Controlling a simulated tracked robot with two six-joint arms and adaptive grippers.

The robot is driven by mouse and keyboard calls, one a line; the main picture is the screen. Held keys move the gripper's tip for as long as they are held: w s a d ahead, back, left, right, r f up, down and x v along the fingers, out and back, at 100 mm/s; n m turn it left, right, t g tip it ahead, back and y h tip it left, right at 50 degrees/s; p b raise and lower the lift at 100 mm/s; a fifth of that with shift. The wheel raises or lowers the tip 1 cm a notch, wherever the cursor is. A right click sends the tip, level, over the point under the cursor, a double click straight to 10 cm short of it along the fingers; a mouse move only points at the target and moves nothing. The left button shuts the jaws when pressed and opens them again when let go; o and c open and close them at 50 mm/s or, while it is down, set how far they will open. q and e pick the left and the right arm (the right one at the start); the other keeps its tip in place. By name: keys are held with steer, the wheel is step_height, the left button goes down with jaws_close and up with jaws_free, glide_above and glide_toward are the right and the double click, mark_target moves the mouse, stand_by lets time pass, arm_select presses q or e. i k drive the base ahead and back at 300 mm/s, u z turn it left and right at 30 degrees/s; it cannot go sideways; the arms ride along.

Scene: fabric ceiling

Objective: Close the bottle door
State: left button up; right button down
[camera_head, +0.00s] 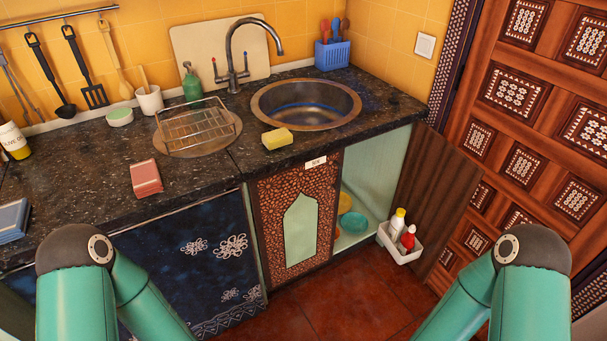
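The door with the bottles (437,190) stands wide open at the right end of the counter. It is a dark brown wooden panel, with its hinge side against the cabinet's right edge. A white bin (401,250) sits low on its inner face and holds a white bottle with a yellow cap (397,222) and a red bottle with a white top (408,238). The cabinet opening (377,180) is pale green inside. Neither gripper is in view; only upper parts of my two green arms show at the bottom left and bottom right.
A patterned door with a green arched panel (300,231) is shut left of the opening. A sponge (277,139) and sink (306,104) are above. The red tile floor (340,298) in front is clear.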

mark_target(438, 184)
steer(key=u, duration=0.05)
steer(key=k, duration=0.35)
steer(key=z, duration=0.35)
steer(key=i, duration=1.2)
steer(key=z, duration=0.55)
